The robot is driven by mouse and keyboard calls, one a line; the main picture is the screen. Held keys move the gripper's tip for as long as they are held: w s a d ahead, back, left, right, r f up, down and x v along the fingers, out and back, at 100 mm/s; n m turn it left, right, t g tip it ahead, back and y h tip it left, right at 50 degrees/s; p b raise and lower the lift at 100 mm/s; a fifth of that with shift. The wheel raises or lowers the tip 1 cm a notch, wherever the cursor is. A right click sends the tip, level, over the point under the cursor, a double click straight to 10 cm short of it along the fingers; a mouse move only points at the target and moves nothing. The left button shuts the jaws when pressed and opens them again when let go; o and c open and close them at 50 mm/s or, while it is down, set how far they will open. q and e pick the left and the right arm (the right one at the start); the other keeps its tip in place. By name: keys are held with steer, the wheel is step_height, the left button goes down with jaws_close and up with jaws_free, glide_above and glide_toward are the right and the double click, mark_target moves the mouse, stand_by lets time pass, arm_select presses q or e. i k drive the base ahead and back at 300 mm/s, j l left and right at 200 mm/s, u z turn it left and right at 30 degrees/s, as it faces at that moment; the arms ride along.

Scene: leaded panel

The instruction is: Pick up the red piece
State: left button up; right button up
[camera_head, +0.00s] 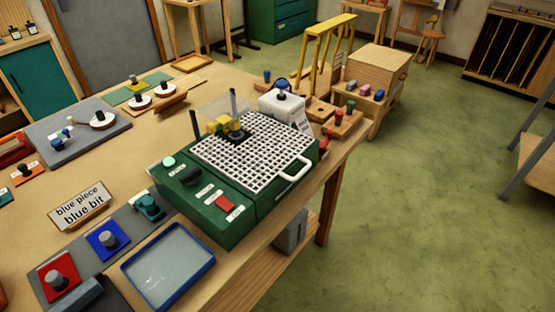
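The red piece (60,277) is a flat red square with a grey knob standing up from it. It lies on a grey mat (84,262) at the lower left of the head view. A blue piece (107,240) with a similar knob lies beside it on the mat, and a teal piece (149,207) lies farther along. A dark bar-like object (98,297) at the bottom edge is close to the red piece; I cannot tell what it is. Neither of my grippers can be made out in the view.
A blue-rimmed tray (168,264) sits right of the mat. A green machine (212,212) with a white grid top stands behind it. A small sign (80,206) reading "blue piece blue bit" stands behind the mat. An orange piece (29,172) lies farther left.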

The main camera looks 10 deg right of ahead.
mark_target(57, 276)
steer(key=u, duration=1.45)
